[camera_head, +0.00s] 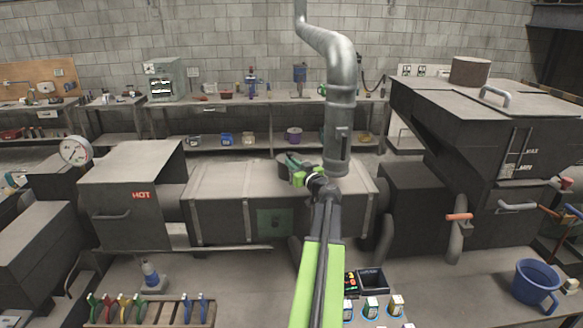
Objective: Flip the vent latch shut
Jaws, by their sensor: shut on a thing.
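My gripper (300,178) has green fingers and is at the centre of the view, above the top of the long grey metal duct box, just left of the vertical metal pipe. It is shut on a small dark greenish piece (291,161) at a short round grey collar. I cannot tell whether this piece is the vent latch. The metal vent pipe (341,95) comes down from above with a bend. A small dark latch-like handle (342,142) sits upright on its lower section, right of my gripper and apart from it. My arm hides part of the box front.
The long duct box (235,185) joins a box marked HOT (130,200) on the left and a large dark hopper (480,140) on the right. A tool rack (150,312), small cartons (371,307) and a blue bucket (535,283) stand in front.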

